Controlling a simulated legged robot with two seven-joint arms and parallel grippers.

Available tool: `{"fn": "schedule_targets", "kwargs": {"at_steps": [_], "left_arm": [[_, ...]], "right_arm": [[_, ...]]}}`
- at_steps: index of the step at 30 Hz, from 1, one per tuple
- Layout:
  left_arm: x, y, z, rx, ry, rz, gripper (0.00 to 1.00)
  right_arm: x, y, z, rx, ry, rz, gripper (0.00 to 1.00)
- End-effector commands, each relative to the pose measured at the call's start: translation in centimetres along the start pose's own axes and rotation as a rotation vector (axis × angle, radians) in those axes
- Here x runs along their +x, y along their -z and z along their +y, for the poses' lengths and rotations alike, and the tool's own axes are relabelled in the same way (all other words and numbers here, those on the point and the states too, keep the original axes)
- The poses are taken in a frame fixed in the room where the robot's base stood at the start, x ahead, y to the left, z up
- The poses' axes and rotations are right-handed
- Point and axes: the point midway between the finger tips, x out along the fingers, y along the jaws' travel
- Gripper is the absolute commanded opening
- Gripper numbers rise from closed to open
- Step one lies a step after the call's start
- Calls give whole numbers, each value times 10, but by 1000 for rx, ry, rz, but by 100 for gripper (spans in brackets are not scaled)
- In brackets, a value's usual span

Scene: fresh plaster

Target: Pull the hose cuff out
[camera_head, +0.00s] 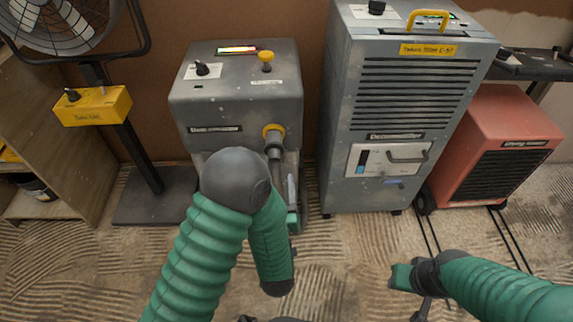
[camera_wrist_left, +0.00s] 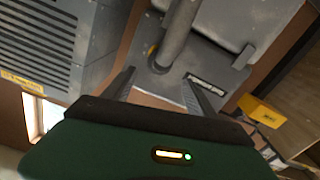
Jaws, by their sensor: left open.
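The hose cuff (camera_head: 274,148) is a dark grey tube at the yellow-ringed port (camera_head: 268,130) on the front of a grey machine (camera_head: 235,100). In the left wrist view the cuff (camera_wrist_left: 179,32) runs to the port, with a bit of yellow ring beside it. My left gripper (camera_head: 288,182) is low in front of the machine, partly hidden by my arm. In its wrist view the two fingers (camera_wrist_left: 160,77) are apart, with the cuff's end showing beyond the gap; I cannot tell contact. My right arm's end (camera_head: 425,278) is at the lower right; its fingers are unclear.
A grey dehumidifier (camera_head: 400,110) stands to the right, with a red unit (camera_head: 495,145) beyond it. A fan stand with a yellow box (camera_head: 93,106) and a wooden shelf (camera_head: 50,150) are at the left. Dark cables (camera_head: 430,235) lie on the ridged floor.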

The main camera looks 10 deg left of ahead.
Motion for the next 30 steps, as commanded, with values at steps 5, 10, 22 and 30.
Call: {"fn": "schedule_targets", "kwargs": {"at_steps": [5,10,22,30], "left_arm": [[25,3,0,-2,4,10,66],[68,1,0,-1,3,11,66],[157,2,1,1,0,6,66],[167,5,2,2,-1,4,66]], "right_arm": [[6,-1,0,-1,0,2,35],[20,-4,0,-1,0,1,35],[49,-11,0,0,0,0,35],[50,-12,0,0,0,1,35]]}}
